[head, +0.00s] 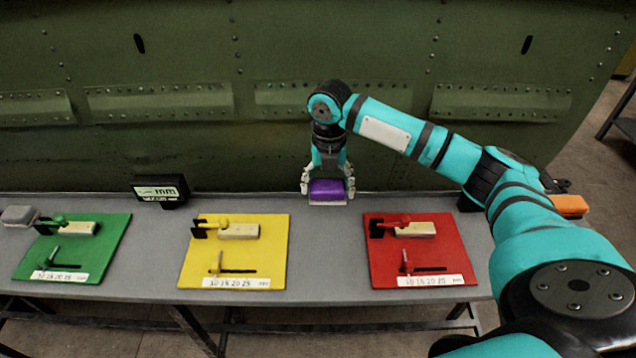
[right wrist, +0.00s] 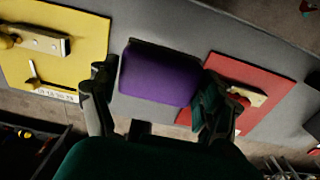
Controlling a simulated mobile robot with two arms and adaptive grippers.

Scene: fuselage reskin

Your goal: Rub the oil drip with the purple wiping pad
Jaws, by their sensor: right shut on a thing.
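The purple wiping pad (head: 328,190) is in my right gripper (head: 328,184), at the back of the grey bench between the yellow and red boards. It has a purple top and a pale underside. The right gripper is shut on it, with one finger at each side. In the right wrist view the pad (right wrist: 158,74) sits between the fingers of the right gripper (right wrist: 155,95). I cannot tell whether the pad touches the bench. I cannot make out an oil drip in either view. My left gripper is not in view.
A green board (head: 110,245), a yellow board (head: 272,262) and a red board (head: 440,255) with clamps and scales lie on the bench (head: 325,265). A small display (head: 160,191) stands at the back left. The riveted green fuselage panel (head: 200,60) rises behind. An orange block (head: 569,205) is at right.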

